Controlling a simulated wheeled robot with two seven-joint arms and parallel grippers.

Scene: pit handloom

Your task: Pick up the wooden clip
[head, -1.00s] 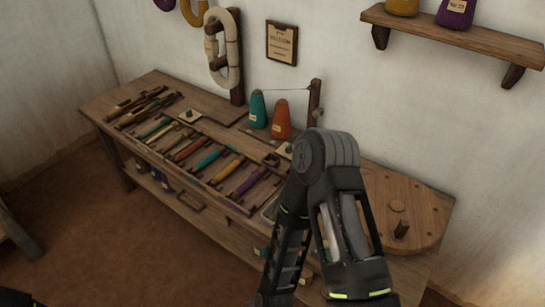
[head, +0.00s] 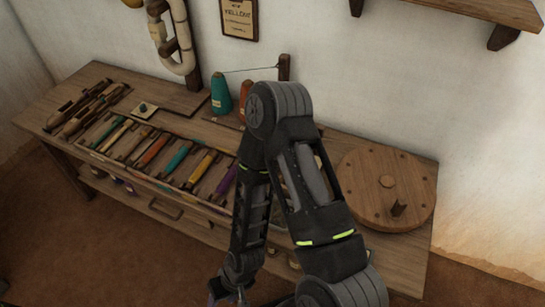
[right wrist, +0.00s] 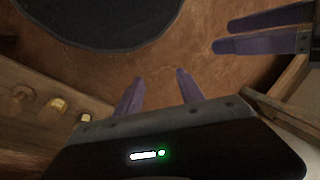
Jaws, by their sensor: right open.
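I cannot pick out the wooden clip for certain in either view. In the right wrist view, small rounded light-wood pieces (right wrist: 58,105) show at the left against a wooden surface, too dim to name. My right gripper (right wrist: 157,77) is open there, its two purple fingers apart with nothing between them. In the head view my right arm folds down in front of the bench, and its gripper is only partly in sight at the bottom edge. My left gripper (right wrist: 218,36) shows at the upper right of the wrist view, fingers apart and empty.
The wooden bench (head: 345,143) along the wall holds a row of coloured bobbins (head: 177,159), a teal cone (head: 221,95) and a round wooden disc (head: 372,205) with pegs. My arm hides the middle right. Brown floor (head: 60,240) is clear at left.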

